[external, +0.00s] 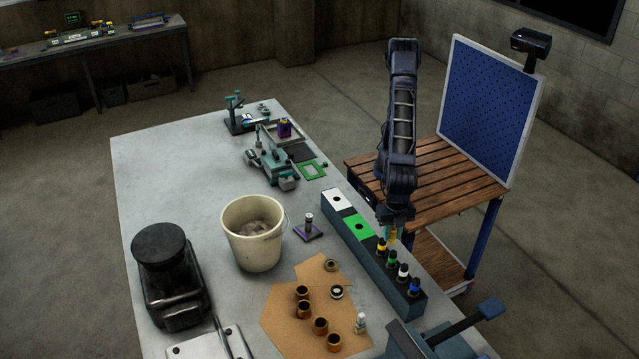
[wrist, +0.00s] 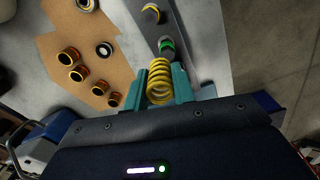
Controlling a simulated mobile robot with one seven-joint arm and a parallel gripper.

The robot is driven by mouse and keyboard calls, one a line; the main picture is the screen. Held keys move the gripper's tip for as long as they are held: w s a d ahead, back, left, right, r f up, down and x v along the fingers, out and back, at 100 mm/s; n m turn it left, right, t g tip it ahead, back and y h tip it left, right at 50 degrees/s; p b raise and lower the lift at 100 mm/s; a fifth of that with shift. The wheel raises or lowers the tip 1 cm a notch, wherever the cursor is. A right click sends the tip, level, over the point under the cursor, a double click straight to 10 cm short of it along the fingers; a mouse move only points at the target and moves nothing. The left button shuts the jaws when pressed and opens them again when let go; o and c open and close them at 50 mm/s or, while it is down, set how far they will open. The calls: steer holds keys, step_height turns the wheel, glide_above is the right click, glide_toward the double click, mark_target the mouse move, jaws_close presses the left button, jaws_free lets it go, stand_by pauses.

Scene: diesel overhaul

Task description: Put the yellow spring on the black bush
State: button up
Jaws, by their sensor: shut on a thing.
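My gripper (external: 391,232) is above the long dark rack (external: 343,221). Its two teal fingers are shut on the yellow spring (wrist: 159,80), which shows its coils between them in the wrist view. In the external view the spring is small and mostly covered. On the sheet, a dark ring with a pale band (external: 337,292) may be the black bush. It also shows in the wrist view (wrist: 105,48), apart from the gripper. Dark cylinders with coloured bands stand in the rack, including a yellow-banded one (external: 381,247) and a green-banded one (wrist: 167,47) just beyond the spring.
Several brass bushes (external: 320,326) stand on the tan sheet (external: 281,328), with another ring (external: 331,265) at its far end. A bucket (external: 253,247) and a small post on a purple base (external: 308,231) stand left of the rack. A vise-like tool (external: 440,342) is at front right.

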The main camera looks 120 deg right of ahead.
steer(key=r, duration=0.2)
glide_above(337, 290)
step_height(337, 290, down, 20)
steer(key=shift+f, duration=0.1)
steer(key=shift+f, duration=0.1)
steer(key=o, duration=1)
